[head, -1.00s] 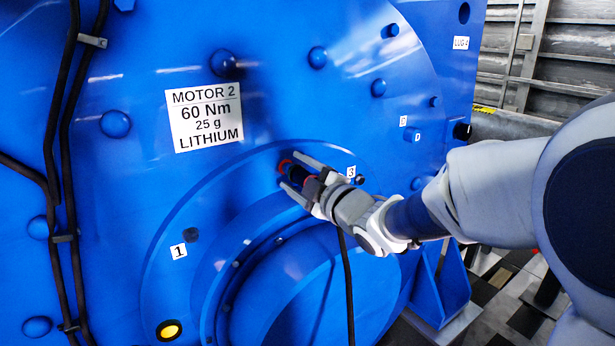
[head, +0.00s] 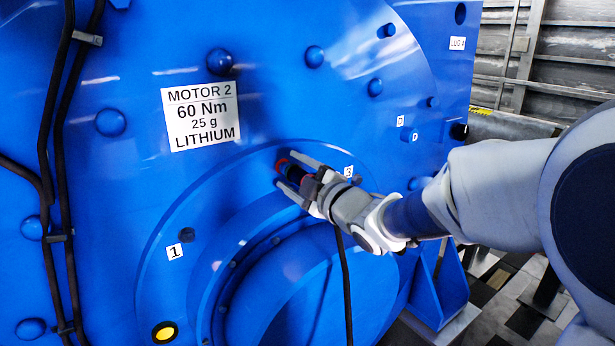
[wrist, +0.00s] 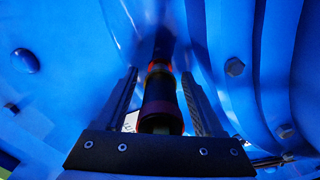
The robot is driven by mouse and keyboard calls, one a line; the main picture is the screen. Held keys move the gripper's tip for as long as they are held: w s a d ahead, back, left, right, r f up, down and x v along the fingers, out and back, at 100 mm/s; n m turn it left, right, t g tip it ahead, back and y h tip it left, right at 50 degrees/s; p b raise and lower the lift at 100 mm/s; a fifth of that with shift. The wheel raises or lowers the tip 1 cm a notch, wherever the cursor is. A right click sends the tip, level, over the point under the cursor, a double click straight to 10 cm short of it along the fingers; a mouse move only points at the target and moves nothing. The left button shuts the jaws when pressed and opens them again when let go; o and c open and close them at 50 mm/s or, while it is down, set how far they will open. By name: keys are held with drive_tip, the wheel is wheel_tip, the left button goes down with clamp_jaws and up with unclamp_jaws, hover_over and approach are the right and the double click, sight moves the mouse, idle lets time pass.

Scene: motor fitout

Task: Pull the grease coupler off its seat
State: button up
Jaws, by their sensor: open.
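The grease coupler (head: 295,173) is a dark cylinder with red rings at its ends. It sticks out from the blue face of the motor, left of the label 3. It also shows in the wrist view (wrist: 160,90), running away from me towards the motor face. My gripper (head: 293,173) is open, with one finger on each side of the coupler. In the wrist view both fingers (wrist: 160,75) flank the coupler, with dark gaps beside it. The far end of the coupler, where it meets its seat, is in shadow.
A black hose (head: 345,285) hangs down below my gripper. The motor's curved blue rim and bolt heads (wrist: 235,67) lie close on the right in the wrist view. Black cables (head: 62,190) run down the left of the motor. A yellow-centred port (head: 165,332) sits low.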

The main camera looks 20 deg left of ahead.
idle(0.4)
clamp_jaws()
idle(1.4)
drive_tip(key=shift+b+v, duration=1)
drive_tip(key=shift+v, duration=2)
drive_tip(key=shift+s+d, duration=0.1)
drive_tip(key=shift+d, duration=0.05)
